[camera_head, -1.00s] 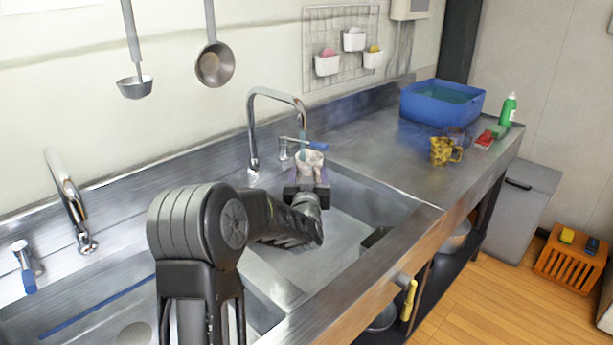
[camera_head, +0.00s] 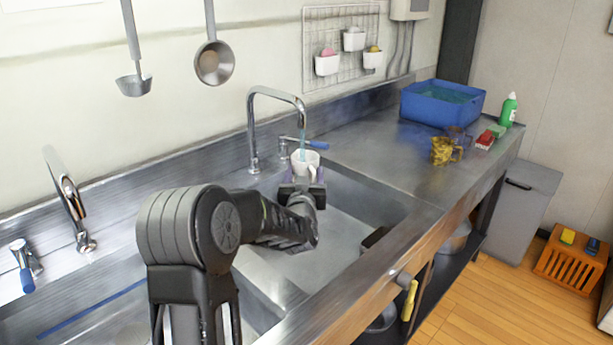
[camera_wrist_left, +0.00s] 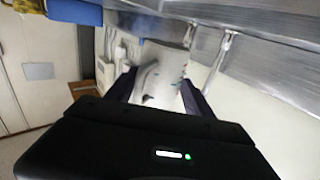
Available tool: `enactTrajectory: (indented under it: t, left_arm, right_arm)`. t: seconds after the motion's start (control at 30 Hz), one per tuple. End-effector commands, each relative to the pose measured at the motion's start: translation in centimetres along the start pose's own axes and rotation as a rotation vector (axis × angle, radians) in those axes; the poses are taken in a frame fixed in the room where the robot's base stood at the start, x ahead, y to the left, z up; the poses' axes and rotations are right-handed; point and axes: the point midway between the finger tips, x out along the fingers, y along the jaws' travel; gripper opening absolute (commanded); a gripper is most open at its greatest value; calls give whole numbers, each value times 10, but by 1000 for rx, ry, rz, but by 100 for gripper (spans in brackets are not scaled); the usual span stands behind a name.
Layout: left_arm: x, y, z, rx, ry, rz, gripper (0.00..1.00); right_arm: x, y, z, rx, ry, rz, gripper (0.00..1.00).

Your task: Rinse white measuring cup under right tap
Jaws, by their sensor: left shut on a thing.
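The white measuring cup (camera_head: 305,160) is under the spout of the right tap (camera_head: 277,92), over the right basin. A thin bluish stream of water (camera_head: 302,140) runs from the spout down to the cup. My left gripper (camera_head: 303,182) is shut on the cup from the near side. In the left wrist view the cup (camera_wrist_left: 160,78) sits between the two fingers (camera_wrist_left: 158,95), with a few dark marks on its surface. The right tap's blue-handled lever (camera_head: 312,143) is behind the cup. My right gripper is not in view.
The left tap (camera_head: 68,190) stands over the left basin. On the right counter are a blue tub (camera_head: 443,103), a yellow patterned mug (camera_head: 443,151), a red item (camera_head: 485,140) and a green bottle (camera_head: 508,110). Ladles hang on the wall.

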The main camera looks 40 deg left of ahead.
Motion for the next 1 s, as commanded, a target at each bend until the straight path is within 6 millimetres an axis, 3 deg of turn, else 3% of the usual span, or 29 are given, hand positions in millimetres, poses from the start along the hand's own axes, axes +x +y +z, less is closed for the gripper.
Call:
enactTrajectory:
  t: [0.53, 1.0]
  left_arm:
    - [-3, 2, 0, 0, 1, 1, 22]
    - [-37, 21, -1, -1, 2, 2, 22]
  right_arm:
    - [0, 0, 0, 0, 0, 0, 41]
    - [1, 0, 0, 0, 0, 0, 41]
